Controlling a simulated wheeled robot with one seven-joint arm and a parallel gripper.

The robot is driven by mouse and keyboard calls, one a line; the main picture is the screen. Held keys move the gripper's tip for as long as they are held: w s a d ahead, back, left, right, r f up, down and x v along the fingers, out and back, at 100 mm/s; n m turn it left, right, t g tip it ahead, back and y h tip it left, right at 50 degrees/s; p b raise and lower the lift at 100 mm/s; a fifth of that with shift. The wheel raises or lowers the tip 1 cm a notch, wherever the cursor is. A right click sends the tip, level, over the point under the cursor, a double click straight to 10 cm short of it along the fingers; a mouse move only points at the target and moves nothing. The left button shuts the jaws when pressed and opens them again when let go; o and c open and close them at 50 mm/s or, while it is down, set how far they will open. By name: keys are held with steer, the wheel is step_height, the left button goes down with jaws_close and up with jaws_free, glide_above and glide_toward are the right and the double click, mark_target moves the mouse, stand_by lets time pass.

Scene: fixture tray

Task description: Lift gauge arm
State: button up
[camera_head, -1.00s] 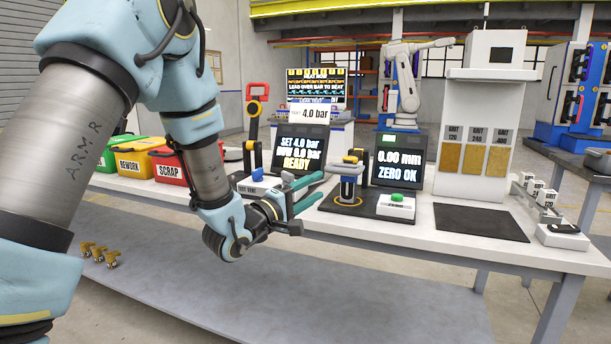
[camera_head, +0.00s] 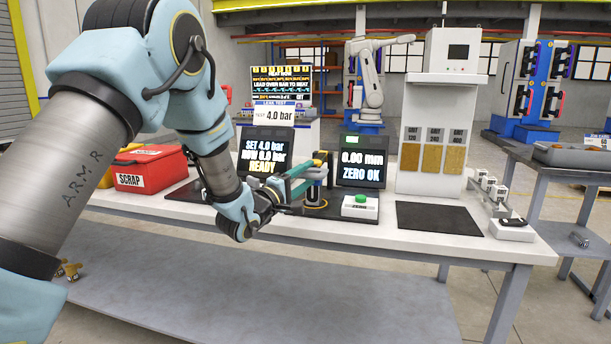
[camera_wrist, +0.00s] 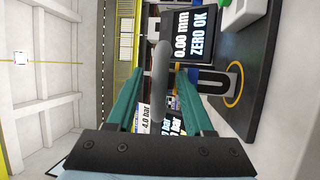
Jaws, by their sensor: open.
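The gauge stands on its dark base left of the green-button box, and in the head view my fingers partly cover it. Its upright post (camera_head: 317,193) shows just beyond them. My gripper (camera_head: 308,174) is open, with its teal fingers reaching right to the gauge. In the wrist view, a grey rounded bar (camera_wrist: 161,82), which looks like the gauge arm, lies in the gap between the open fingers (camera_wrist: 162,100). I see a gap on each side of it and no clear contact. The gauge screen (camera_head: 362,170) reads 0.00 mm, ZERO OK.
The green-button box (camera_head: 360,207) sits right of the gauge. The pressure screen (camera_head: 266,152) stands behind my gripper. A dark mat (camera_head: 438,218) lies bare to the right. The red scrap bin (camera_head: 150,170) is at the left. The bench's front strip is clear.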

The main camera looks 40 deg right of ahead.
jaws_close()
stand_by(0.3)
stand_by(1.1)
